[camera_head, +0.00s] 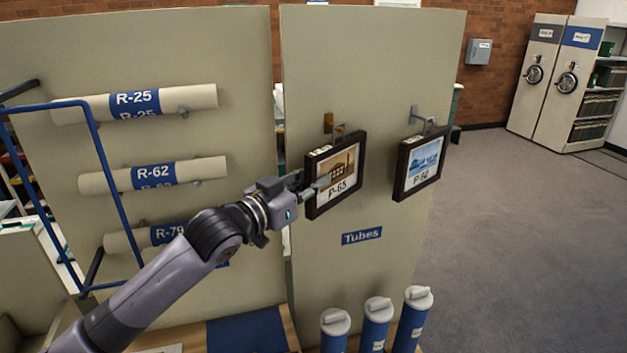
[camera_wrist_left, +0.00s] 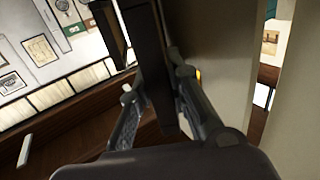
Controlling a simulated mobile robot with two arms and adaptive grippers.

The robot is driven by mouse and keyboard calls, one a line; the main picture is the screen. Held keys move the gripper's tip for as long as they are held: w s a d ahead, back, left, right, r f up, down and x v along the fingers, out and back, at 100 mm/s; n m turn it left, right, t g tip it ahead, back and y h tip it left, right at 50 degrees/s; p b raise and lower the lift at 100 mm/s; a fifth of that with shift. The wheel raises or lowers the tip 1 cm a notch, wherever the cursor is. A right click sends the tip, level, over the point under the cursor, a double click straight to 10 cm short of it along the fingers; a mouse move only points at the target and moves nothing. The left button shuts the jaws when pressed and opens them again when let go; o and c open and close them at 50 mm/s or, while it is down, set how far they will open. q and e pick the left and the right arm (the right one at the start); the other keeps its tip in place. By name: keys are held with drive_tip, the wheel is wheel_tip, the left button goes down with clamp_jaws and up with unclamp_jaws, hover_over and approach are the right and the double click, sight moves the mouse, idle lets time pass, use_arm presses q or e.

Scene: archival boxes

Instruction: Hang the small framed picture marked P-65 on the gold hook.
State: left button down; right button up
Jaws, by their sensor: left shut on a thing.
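The small framed picture P-65 (camera_head: 335,172) has a dark frame and a brown building image. It stands upright in front of the grey panel, just below the gold hook (camera_head: 328,122). My left gripper (camera_head: 308,189) is shut on its left edge. The dark frame edge (camera_wrist_left: 147,60) shows between the fingers in the left wrist view. A bit of gold (camera_wrist_left: 198,75) shows behind the right finger there. The frame's top is close to the hook, but I cannot tell whether it hangs on it. My right gripper is not in view.
A second framed picture (camera_head: 420,163) hangs on a grey hook (camera_head: 415,115) to the right. Labelled rolls (camera_head: 150,175) sit on the left panel. A blue "Tubes" sign (camera_head: 361,236) is below, with blue tubes (camera_head: 377,325) at the bottom. Open floor (camera_head: 530,230) lies right.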

use_arm(q)
drive_tip(key=shift+r, duration=0.1)
drive_tip(key=c, duration=1.5)
unclamp_jaws()
drive_tip(key=shift+o, duration=0.3)
drive_tip(key=shift+f, duration=0.2)
